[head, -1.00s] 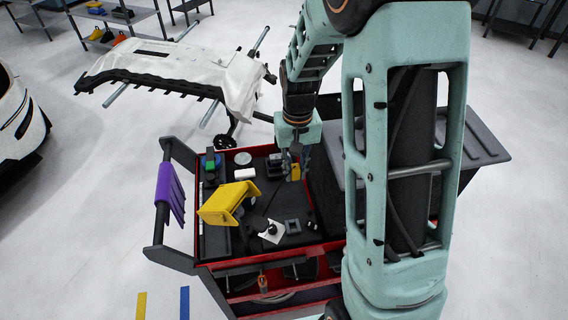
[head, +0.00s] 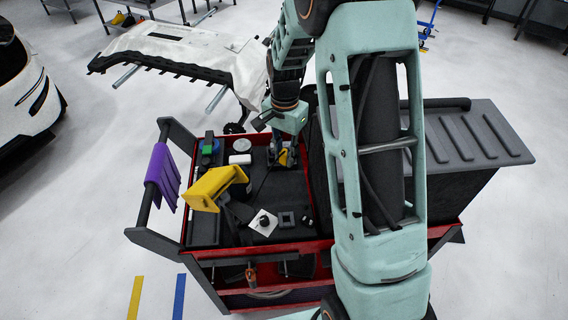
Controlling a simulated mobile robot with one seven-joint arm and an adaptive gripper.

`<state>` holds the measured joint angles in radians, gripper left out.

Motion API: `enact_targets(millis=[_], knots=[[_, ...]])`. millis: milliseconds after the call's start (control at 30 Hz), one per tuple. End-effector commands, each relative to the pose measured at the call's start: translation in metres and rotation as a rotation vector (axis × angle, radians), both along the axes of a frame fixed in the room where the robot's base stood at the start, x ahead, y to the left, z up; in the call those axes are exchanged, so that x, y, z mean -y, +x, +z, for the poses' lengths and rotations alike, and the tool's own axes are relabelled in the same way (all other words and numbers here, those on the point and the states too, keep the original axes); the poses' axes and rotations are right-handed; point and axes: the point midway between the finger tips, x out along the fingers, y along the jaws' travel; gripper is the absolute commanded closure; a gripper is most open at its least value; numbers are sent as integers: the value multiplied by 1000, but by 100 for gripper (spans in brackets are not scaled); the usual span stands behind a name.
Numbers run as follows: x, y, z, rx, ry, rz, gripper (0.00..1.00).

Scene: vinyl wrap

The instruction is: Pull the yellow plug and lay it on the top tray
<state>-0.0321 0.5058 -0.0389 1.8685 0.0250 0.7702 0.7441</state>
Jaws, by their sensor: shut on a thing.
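The cart's top tray (head: 262,187) is dark with a red rim. A small yellow piece, apparently the yellow plug (head: 284,157), shows at the tray's far right part. My gripper (head: 280,147) reaches down from above and is shut on it, with the fingers small and partly hidden by the wrist. Dark blocks stand close beside the plug on the left. I cannot tell whether the plug is touching them or is clear of the tray.
A larger yellow tool (head: 215,187) rises above the tray's left part. A white square piece (head: 262,222), a white block (head: 240,159) and a green-topped item (head: 208,147) lie around. A purple cloth (head: 164,176) hangs on the cart handle. Bare tray shows mid-tray.

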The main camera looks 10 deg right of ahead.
Motion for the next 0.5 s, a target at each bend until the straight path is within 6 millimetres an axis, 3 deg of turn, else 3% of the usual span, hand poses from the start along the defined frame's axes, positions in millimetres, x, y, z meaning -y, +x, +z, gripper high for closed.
enact_targets(millis=[33,200,500], knots=[[0,4,-9,1,-1,-43,98],[0,9,-15,0,0,-136,98],[0,9,-28,-1,0,-146,98]])
